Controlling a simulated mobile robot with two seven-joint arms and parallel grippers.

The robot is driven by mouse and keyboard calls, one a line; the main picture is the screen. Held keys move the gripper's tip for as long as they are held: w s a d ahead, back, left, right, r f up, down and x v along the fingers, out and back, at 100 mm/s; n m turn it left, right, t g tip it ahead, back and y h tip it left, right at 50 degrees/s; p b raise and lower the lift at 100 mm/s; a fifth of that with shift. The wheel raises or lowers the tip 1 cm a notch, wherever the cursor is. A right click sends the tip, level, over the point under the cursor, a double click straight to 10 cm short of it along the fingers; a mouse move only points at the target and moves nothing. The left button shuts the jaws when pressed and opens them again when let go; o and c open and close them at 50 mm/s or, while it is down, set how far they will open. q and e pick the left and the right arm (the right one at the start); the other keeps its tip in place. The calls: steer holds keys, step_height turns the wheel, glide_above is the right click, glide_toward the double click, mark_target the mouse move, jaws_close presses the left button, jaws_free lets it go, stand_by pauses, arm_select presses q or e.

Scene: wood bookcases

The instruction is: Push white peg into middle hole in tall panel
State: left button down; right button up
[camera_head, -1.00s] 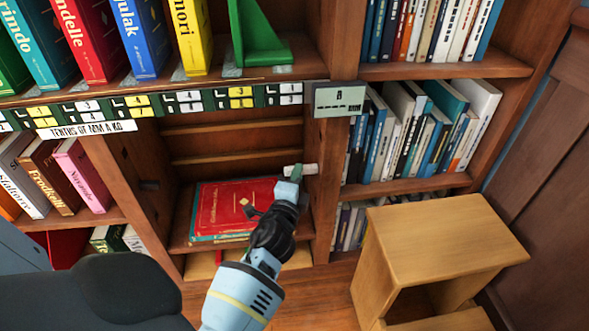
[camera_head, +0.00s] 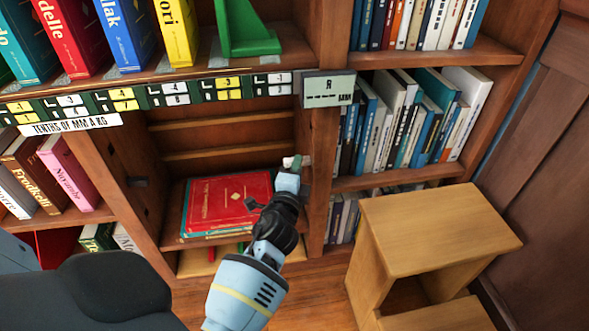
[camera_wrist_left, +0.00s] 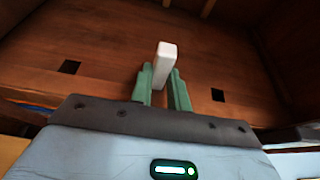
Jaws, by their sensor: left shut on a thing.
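My left gripper (camera_head: 291,170) is shut on the white peg (camera_head: 303,160), at the right side of the open shelf bay beside the tall wooden panel (camera_head: 319,185). In the left wrist view the green fingers (camera_wrist_left: 165,85) hold the peg (camera_wrist_left: 167,52), which points away toward the panel (camera_wrist_left: 115,65). Two dark square holes show there, one at left (camera_wrist_left: 69,66) and one at right (camera_wrist_left: 217,95), with the peg between them. The middle hole is not visible, and I cannot tell whether the peg's tip touches the panel. My right gripper is not in view.
A red book (camera_head: 228,198) lies on the bay's lower shelf, left of my gripper. A green number strip (camera_head: 150,98) runs above the bay. A wooden step stool (camera_head: 440,225) stands at right. Books (camera_head: 400,125) fill the shelves right of the panel.

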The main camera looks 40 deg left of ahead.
arm_select(q)
steer(key=shift+w+d, duration=0.2)
steer(key=shift+w, duration=0.05)
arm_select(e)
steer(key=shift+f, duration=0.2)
arm_select(q)
steer(key=shift+w+d+b, duration=0.3)
steer(key=shift+w, duration=0.05)
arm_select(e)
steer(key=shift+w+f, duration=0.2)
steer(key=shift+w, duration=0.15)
arm_select(q)
steer(key=c, duration=1.3)
jaws_free()
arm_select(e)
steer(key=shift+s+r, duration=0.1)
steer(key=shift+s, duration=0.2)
